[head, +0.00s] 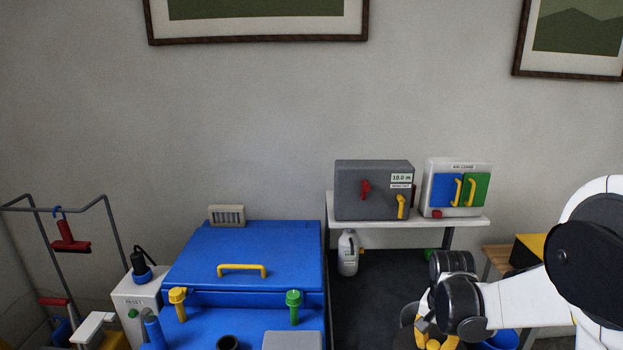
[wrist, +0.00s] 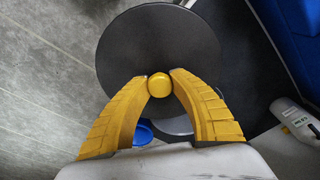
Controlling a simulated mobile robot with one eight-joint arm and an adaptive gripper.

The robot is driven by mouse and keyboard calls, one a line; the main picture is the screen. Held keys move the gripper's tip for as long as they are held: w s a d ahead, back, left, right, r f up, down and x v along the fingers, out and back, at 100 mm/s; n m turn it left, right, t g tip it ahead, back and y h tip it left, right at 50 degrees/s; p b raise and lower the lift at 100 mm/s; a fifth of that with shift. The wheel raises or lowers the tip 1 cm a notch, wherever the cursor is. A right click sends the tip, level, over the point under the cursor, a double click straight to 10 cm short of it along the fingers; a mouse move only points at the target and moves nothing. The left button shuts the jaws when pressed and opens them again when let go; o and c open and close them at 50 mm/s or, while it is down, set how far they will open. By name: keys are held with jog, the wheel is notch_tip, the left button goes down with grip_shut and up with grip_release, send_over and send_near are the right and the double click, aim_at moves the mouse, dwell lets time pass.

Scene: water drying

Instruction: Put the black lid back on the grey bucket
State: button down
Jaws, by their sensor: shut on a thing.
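The black lid (wrist: 150,50) is a round dark disc with a yellow knob (wrist: 159,85) at its centre, seen in the wrist view. My gripper (wrist: 159,86) is shut on that knob, one yellow finger on each side. Below the lid, a grey round shape (wrist: 178,126) shows partly between the fingers; it may be the grey bucket, but the lid and fingers hide most of it. I cannot tell whether the lid touches it. In the head view my gripper (head: 436,341) is low at the right, partly hidden by my arm.
A blue container (head: 503,340) stands right of my gripper in the head view. A white bottle (head: 348,254) stands on the dark mat under the white shelf (head: 455,222). A large blue chest (head: 245,250) is to the left. Grey floor (wrist: 45,70) is open on the wrist view's left.

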aim_at(419, 349)
jog(key=a, duration=0.1)
jog(key=a+n, duration=0.2)
jog(key=shift+a+f, duration=0.2)
jog(key=shift+f, duration=0.1)
jog(key=s+a+f+n+b, duration=0.3)
jog(key=a+f+n+b, duration=0.1)
jog(key=a+n, duration=0.2)
jog(key=shift+s+a+f+y, duration=0.25)
jog(key=shift+s+a+y, duration=0.05)
jog(key=shift+y, duration=0.1)
